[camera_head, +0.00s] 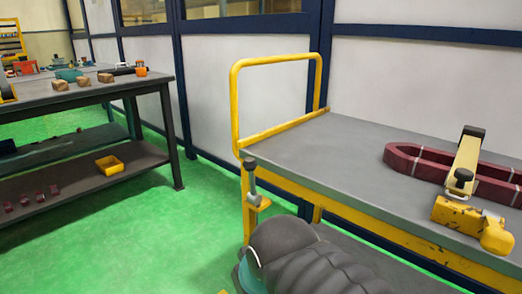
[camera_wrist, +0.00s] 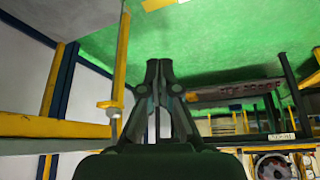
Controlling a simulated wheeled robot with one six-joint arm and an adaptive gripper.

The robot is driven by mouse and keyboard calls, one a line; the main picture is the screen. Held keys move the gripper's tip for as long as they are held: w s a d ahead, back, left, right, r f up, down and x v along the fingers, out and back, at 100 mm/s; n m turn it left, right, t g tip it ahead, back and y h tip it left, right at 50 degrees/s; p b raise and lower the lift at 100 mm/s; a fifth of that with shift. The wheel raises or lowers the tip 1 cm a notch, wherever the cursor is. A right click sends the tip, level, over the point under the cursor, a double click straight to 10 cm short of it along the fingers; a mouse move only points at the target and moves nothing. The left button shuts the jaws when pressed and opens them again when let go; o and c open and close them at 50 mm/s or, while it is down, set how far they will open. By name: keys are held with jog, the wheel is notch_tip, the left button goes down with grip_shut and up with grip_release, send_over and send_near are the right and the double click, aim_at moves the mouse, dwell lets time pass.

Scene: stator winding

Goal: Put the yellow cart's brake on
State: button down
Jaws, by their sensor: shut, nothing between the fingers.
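The yellow cart (camera_head: 240,105) stands right of centre in the head view, with a yellow push handle and a grey top. A short lever (camera_head: 252,182) with a dark knob stands upright on a small yellow bracket at the cart's near left corner; I take it for the brake. In the wrist view, the cart's yellow frame (camera_wrist: 45,127) runs along the left, and a small fitting shows at its post (camera_wrist: 120,75). My gripper (camera_wrist: 158,68) is shut and empty, right of that post and apart from it in the picture. Its fingers do not show in the head view.
A dark red stator form (camera_head: 405,160) and a yellow tool (camera_head: 465,208) lie on the cart top. A dark workbench (camera_head: 85,95) with small parts and a yellow bin (camera_head: 109,165) stands at left. Green floor (camera_head: 150,225) lies clear between bench and cart.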

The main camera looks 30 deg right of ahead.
jog(key=w+d+r+m+g+p, duration=0.1)
jog(key=w+d+r+m, duration=0.3)
jog(key=w+r, duration=0.3)
jog(key=w+d+r+m+g, duration=0.2)
jog(key=w+d+r+m, duration=0.2)
jog(key=w+r, duration=0.3)
jog(key=w+d+r+m+g+p, duration=0.1)
jog(key=w+d+r+m, duration=0.2)
jog(key=w+d+r, duration=0.35)
jog(key=w+d+r+m+g, duration=0.1)
jog(key=w+d+r+m, duration=0.1)
jog(key=w+d+m, duration=0.3)
jog(key=shift+w+d+r+y+p, duration=0.35)
jog(key=shift+w+d, duration=0.3)
jog(key=shift+w, duration=0.15)
jog(key=shift+f, duration=0.2)
jog(key=f, duration=0.3)
jog(key=f+b, duration=0.1)
jog(key=f, duration=0.3)
jog(key=f+b, duration=0.1)
jog(key=f, duration=0.2)
jog(key=shift+w+a+f, duration=0.15)
jog(key=shift+a, duration=0.25)
jog(key=shift+s+a+f+b, duration=0.1)
jog(key=shift+s+a+b, duration=0.1)
jog(key=shift+a, duration=0.75)
jog(key=shift+s+a+b, duration=0.1)
jog(key=shift+a+b, duration=0.1)
jog(key=shift+a, duration=0.7)
jog(key=shift+a, duration=0.1)
